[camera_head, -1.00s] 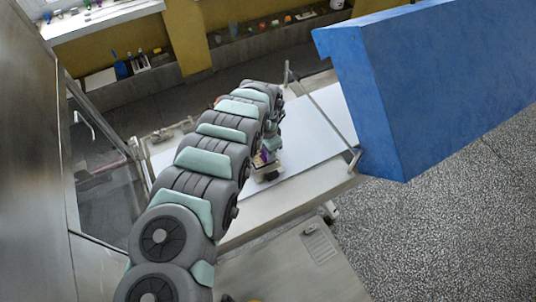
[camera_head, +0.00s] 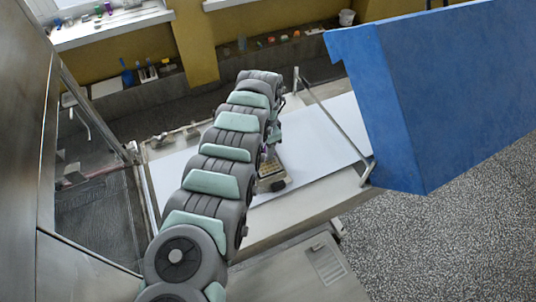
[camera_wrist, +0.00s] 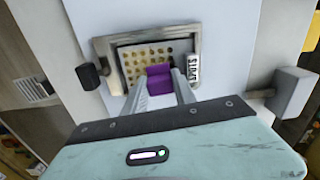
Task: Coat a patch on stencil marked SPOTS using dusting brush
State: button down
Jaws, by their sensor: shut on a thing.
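The stencil (camera_wrist: 193,45) is a grey-framed plate with rows of small round holes, lying on a white surface. A label on its right side (camera_wrist: 193,70) appears to read SPOTS, turned in the picture. In the head view the stencil (camera_head: 272,184) shows just right of my arm. My gripper (camera_wrist: 160,84) is shut on a purple block (camera_wrist: 159,76), which I take to be the dusting brush. It is over the near part of the hole field and hides some holes. The bristles are hidden, so I cannot tell whether they touch. Visible holes look yellow-brown, some darker.
The white belt surface (camera_head: 325,135) is clear to the right of the stencil. A metal rail (camera_head: 335,122) crosses it, and a large blue panel (camera_head: 430,100) stands at the right. A dark block (camera_wrist: 90,77) sits beside the stencil's left edge in the wrist view.

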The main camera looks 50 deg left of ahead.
jog(key=shift+w+a+f+b, duration=0.25)
jog(key=shift+a+b, duration=0.25)
jog(key=shift+b, duration=1)
jog(key=b, duration=0.3)
jog(key=shift+w+a, duration=0.1)
jog(key=shift+a, duration=0.15)
jog(key=shift+a+r+b, duration=0.2)
jog(key=shift+r+b, duration=0.1)
jog(key=shift+b, duration=0.05)
jog(key=shift+r+p, duration=0.2)
jog(key=shift+p, duration=0.65)
jog(key=shift+s+a+p, duration=0.15)
jog(key=shift+s+p, duration=0.3)
jog(key=shift+p, duration=0.5)
jog(key=shift+f, duration=0.1)
jog(key=p, duration=0.2)
jog(key=shift+s+p, duration=0.1)
jog(key=shift+p, duration=0.2)
jog(key=d+p, duration=0.1)
jog(key=p, duration=0.2)
jog(key=shift+s+d, duration=0.15)
jog(key=shift+s+d+p, duration=0.1)
jog(key=shift+d+p, duration=0.2)
jog(key=shift+p, duration=0.8)
